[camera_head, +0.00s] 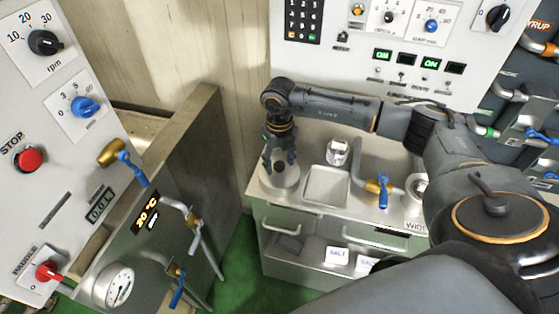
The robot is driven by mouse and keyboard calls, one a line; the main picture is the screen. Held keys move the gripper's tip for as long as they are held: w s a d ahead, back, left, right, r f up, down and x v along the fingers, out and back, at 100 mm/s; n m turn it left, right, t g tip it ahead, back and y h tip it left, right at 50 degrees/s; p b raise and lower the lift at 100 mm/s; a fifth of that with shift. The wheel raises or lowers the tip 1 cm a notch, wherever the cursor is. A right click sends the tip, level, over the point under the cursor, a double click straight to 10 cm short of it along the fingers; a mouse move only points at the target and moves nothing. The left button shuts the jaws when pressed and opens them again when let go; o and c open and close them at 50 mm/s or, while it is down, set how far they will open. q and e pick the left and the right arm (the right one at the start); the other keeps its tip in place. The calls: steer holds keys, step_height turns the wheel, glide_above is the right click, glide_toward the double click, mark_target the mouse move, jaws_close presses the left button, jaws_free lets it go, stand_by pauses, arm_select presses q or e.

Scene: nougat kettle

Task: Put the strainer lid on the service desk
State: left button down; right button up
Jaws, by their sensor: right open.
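A round pale metal piece (291,180), possibly the strainer lid, rests at the left end of the service desk (335,214); I cannot tell its holes or details. My right gripper (281,168) points down right over this piece, with its fingers apart and nothing visibly held between them. The fingers hide part of the piece, and I cannot tell whether they touch it. My left gripper is out of view.
A square metal tray (326,186) is set in the desk, with a small metal cup (337,151) behind it. A pipe with a blue-handled valve (382,192) stands to the right. The grey kettle housing (190,170) stands at left. Green floor (238,270) lies between.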

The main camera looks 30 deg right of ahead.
mark_target(279, 165)
step_height(279, 165, up, 12)
steer(key=b, duration=0.3)
